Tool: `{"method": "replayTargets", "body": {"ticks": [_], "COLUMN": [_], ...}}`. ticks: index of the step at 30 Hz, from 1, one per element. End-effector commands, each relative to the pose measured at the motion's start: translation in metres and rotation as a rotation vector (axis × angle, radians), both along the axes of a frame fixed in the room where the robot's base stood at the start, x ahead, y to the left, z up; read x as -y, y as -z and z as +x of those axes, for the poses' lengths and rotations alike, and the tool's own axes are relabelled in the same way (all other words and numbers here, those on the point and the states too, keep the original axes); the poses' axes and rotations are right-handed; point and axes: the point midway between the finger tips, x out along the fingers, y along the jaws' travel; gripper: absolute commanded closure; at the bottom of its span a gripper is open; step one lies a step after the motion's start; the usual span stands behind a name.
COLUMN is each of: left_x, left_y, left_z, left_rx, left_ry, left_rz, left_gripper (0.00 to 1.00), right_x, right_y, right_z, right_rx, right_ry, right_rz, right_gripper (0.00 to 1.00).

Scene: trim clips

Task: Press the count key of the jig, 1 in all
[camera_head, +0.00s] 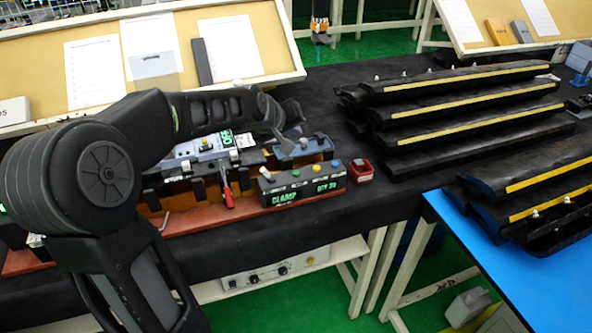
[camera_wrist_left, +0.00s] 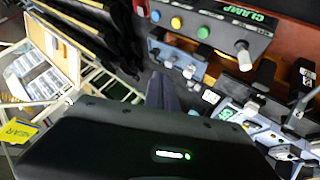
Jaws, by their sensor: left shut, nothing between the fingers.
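The jig (camera_head: 185,222) has a red-brown base with dark clamps and a red-handled lever (camera_head: 228,194). At its front right is a black box (camera_head: 303,190) lettered CLAMP and QTY 20, with coloured buttons and a knob; it also shows in the left wrist view (camera_wrist_left: 225,24). Behind it is a blue-grey box (camera_head: 302,149) with small buttons, also in the left wrist view (camera_wrist_left: 178,58). I cannot tell which button is the count key. My left gripper (camera_head: 287,134) is shut and empty, above or beside the blue-grey box; contact is unclear. My right gripper is not in view.
Stacked black trim strips (camera_head: 455,105) with yellow lines lie on the dark table to the right. More strips lie on a blue surface (camera_head: 468,238). A small red box (camera_head: 361,171) sits beside the jig. A sloped board with papers (camera_head: 272,40) stands behind.

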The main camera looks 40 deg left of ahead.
Motion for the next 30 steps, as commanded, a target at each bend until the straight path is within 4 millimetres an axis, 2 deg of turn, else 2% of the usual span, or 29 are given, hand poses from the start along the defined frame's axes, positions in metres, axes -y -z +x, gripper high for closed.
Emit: {"method": "replayTargets", "body": {"ticks": [3, 17, 23, 30], "left_x": [0.005, 0.005, 0.005, 0.005], "left_y": [0.007, 0.013, 0.032, 0.065], "left_z": [-0.005, -0.004, -0.004, -0.004], "left_rx": [-0.030, -0.029, -0.029, -0.029], "left_ry": [-0.012, -0.015, -0.014, -0.014], "left_rz": [-0.037, -0.041, -0.040, -0.039], "left_gripper": [1.00, 1.00, 1.00, 1.00], "right_x": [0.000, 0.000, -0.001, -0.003], "right_y": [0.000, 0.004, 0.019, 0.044], "right_z": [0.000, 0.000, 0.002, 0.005], "right_rx": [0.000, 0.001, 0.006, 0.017], "right_ry": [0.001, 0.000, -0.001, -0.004], "right_rz": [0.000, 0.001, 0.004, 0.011], "right_gripper": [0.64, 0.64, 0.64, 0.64]}}
